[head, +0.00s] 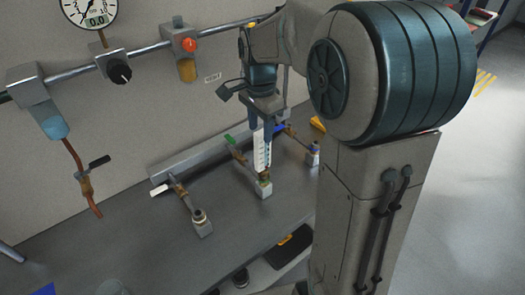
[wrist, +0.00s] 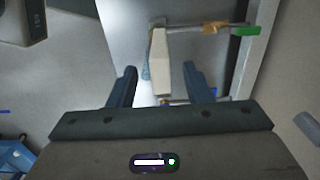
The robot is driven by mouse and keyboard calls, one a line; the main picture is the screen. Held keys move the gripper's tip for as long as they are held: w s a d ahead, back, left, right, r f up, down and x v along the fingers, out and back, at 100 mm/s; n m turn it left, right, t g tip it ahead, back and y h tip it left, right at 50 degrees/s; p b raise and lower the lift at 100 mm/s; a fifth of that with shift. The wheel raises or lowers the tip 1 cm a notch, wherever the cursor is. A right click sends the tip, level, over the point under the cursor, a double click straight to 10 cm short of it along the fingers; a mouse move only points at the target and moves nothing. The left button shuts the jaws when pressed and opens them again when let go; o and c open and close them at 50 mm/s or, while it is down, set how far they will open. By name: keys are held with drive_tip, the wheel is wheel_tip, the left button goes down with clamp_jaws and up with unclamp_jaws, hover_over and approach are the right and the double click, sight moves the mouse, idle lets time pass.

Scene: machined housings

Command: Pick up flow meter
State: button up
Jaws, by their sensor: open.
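The flow meter (head: 262,152) is a slim upright white and clear tube with scale marks. It stands on a small grey block (head: 264,190) with a brass fitting on the bench, in line with the green-handled valve. My gripper (head: 261,128) points down over its upper end, with its fingers apart. In the wrist view the flow meter (wrist: 160,62) appears as a pale long block between the two open fingers of my gripper (wrist: 160,72), with a gap on each side. The fingers do not appear to press on it. Its lower part is mostly hidden in the wrist view.
Similar valve fittings stand on both sides, with a white handle (head: 159,190) at left and a blue handle (head: 279,128) at right. The green handle (wrist: 246,31) is near the flow meter. A wall pipe (head: 150,49) carries a gauge (head: 90,11) and regulators.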

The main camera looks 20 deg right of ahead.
sight(263, 143)
drive_tip(key=shift+w+d+f+p, duration=0.1)
drive_tip(key=shift+f+p, duration=0.15)
drive_tip(key=shift+f, duration=0.75)
drive_tip(key=shift+s+d+f+p, duration=0.1)
drive_tip(key=shift+f+p, duration=0.15)
drive_tip(key=shift+f, duration=0.8)
drive_tip(key=shift+w+d+f+p, duration=0.1)
drive_tip(key=shift+f+p, duration=0.15)
drive_tip(key=shift+f, duration=0.75)
clamp_jaws()
